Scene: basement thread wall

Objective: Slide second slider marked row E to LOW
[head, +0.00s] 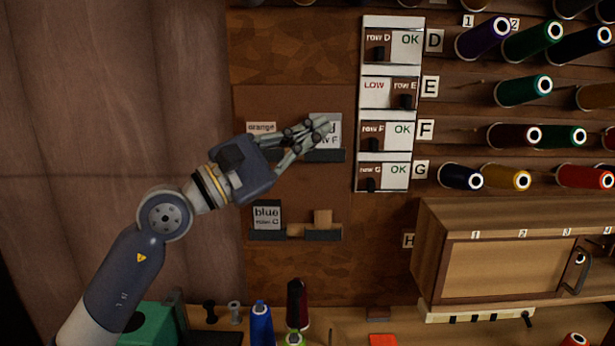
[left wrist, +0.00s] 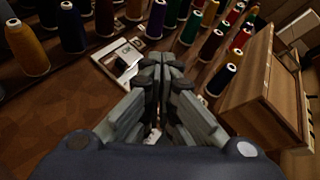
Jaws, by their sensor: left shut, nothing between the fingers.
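The white slider panel (head: 391,105) stands upright on the wall with rows D, E, F and G stacked. The row E slider (head: 404,94), second from the top, has its dark knob at the right, and LOW shows at its left. The row D (head: 377,48), row F (head: 372,138) and row G (head: 371,178) sliders sit at the left with OK showing. My left gripper (head: 323,124) is shut and empty, left of the panel and apart from it in the picture. In the left wrist view its fingers (left wrist: 165,78) are together, with part of the panel (left wrist: 122,58) beyond them.
Thread spools (head: 522,90) stick out from the wall right of the panel. A wooden cabinet (head: 510,265) juts out at lower right. Several spools stand on the bench.

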